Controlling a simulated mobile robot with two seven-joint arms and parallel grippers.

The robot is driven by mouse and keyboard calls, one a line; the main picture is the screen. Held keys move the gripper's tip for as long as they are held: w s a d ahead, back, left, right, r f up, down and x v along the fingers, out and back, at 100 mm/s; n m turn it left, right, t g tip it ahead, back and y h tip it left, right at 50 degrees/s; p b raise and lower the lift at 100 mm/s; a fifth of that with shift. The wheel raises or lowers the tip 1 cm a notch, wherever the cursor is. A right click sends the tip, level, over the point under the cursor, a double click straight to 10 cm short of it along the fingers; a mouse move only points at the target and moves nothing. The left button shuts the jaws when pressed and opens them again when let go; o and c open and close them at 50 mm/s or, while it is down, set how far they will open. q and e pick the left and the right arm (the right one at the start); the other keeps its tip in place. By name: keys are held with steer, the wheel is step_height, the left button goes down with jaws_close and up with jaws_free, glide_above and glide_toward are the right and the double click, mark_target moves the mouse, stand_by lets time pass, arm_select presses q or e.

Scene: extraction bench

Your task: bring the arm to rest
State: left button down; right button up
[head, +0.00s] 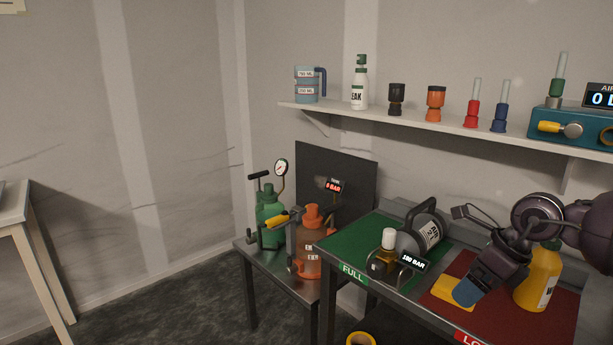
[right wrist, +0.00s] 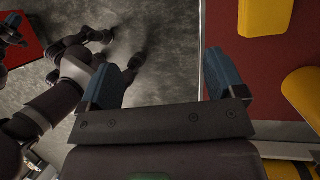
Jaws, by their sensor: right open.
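My right arm reaches in from the right edge of the head view. Its gripper (head: 466,292) points down over the red mat (head: 560,315), with a blue fingertip in front of a yellow piece (head: 440,292). In the right wrist view the two blue fingers (right wrist: 165,84) stand wide apart with nothing between them. Grey floor shows between them, and the red mat (right wrist: 235,50) lies to the right. I cannot tell whether the gripper touches anything.
A yellow bottle (head: 540,277) stands close to my right arm. A dark cylinder (head: 421,236) and small bottle (head: 387,262) are on the green mat (head: 350,240). Green (head: 269,212) and orange (head: 311,255) containers stand on the lower table. A loaded shelf (head: 450,129) runs above.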

steer(key=a+r+m+t+y+p, duration=0.1)
steer(key=a+r+m+t+y, duration=0.25)
steer(key=a+y, duration=0.35)
steer(key=a+r+m+t+y+p, duration=0.1)
steer(key=a+r+m+t+y, duration=0.3)
steer(key=a, duration=0.6)
steer(key=s+d+f+m+t+h+p, duration=0.25)
steer(key=s+f+m+h, duration=0.35)
steer(key=m, duration=0.7)
steer(key=s+d+f+m+t+h+p, duration=0.15)
steer(key=d+f+m+t+h, duration=0.25)
steer(key=f+m, duration=0.7)
arm_select(q)
step_height(320, 180, up, 7)
steer(key=p, duration=0.2)
steer(key=shift+s+a+t, duration=0.15)
steer(key=shift+a+t, duration=0.05)
steer(key=shift+t, duration=0.2)
arm_select(e)
steer(key=s+d+f+m+g+h, duration=0.2)
steer(key=s+f+m, duration=0.3)
steer(key=s, duration=0.7)
steer(key=s+d+f+m+g+h, duration=0.3)
steer(key=s+f+m, duration=0.3)
steer(key=s, duration=0.7)
steer(key=shift+d+f, duration=0.35)
steer(key=shift+f, duration=0.5)
